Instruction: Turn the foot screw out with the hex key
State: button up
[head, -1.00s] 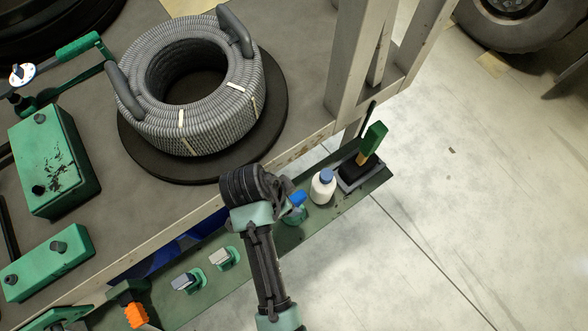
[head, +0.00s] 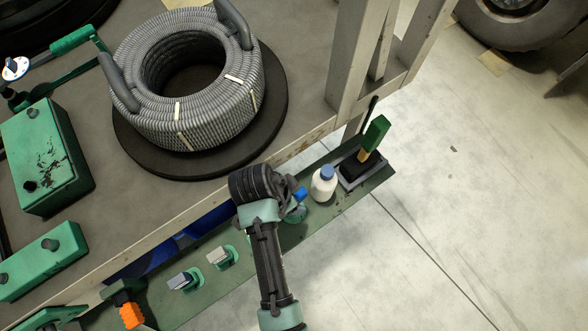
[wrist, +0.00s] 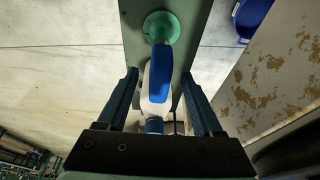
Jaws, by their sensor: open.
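A blue-handled tool (wrist: 160,75) rises from a round green base (wrist: 160,24) in the wrist view. It may be the hex key, but its shank is hidden. In the head view its blue top (head: 300,194) shows just right of my dark wrist. My gripper (wrist: 159,74) is open, one finger on each side of the blue handle in the wrist picture. Neither finger visibly touches it; I cannot tell the depth between them. In the head view my arm hides the fingers. I cannot make out a foot screw in either view.
A white bottle (head: 323,188) stands close behind the tool. A green-handled brush (head: 373,138) sits in a holder beyond it, near the frame's post (head: 362,60). Small holders (head: 222,257) stand on the green shelf (head: 225,286). A hose coil (head: 190,85) lies on the bench above.

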dwell(0.8)
grip_shut()
jog(key=shift+r+p, duration=0.7)
jog(key=shift+p, duration=0.35)
dwell(1.2)
jog(key=shift+r+p, duration=3.9)
jog(key=shift+r, duration=0.05)
